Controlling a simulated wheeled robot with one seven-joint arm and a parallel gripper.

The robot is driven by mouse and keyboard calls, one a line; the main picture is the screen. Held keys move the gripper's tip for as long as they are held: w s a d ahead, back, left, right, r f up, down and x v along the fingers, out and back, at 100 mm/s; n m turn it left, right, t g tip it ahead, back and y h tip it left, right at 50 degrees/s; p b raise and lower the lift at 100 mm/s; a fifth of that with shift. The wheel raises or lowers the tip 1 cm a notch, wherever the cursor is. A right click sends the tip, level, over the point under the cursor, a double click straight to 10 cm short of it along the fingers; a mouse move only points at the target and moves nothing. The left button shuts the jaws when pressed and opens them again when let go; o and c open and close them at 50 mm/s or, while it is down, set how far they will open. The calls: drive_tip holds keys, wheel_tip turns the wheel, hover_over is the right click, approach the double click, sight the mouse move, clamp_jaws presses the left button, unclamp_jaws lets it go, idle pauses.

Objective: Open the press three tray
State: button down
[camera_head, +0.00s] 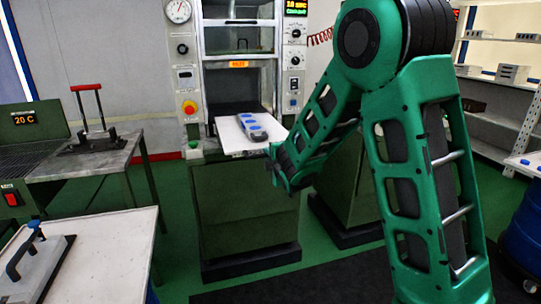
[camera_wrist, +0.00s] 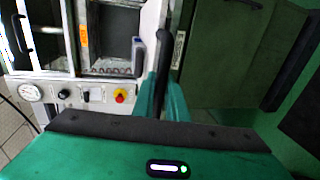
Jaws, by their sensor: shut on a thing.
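In the head view a white tray (camera_head: 232,144) sticks out of the front of a press (camera_head: 236,75). A grey mould with blue round spots (camera_head: 252,127) lies on it. My gripper (camera_head: 276,164) is at the tray's front right edge, where the arm hides the contact. In the wrist view the fingers of my gripper (camera_wrist: 163,90) are closed around a dark bar-like handle (camera_wrist: 163,50) beside the white tray edge (camera_wrist: 149,25). I cannot read a press number.
A bench with a hand tool (camera_head: 94,140) stands at the left. A white table (camera_head: 110,250) is at the front left. The press panel has a red and yellow button (camera_head: 190,108). Shelves (camera_head: 500,72) stand at the far right. Green floor is clear left of the press base.

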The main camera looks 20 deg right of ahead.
drive_tip(key=shift+r, duration=0.25)
drive_tip(key=c, duration=1.8)
unclamp_jaws()
drive_tip(key=shift+s, duration=0.1)
drive_tip(key=shift+o, duration=0.2)
drive_tip(key=shift+f, duration=0.1)
drive_tip(key=v, duration=1.1)
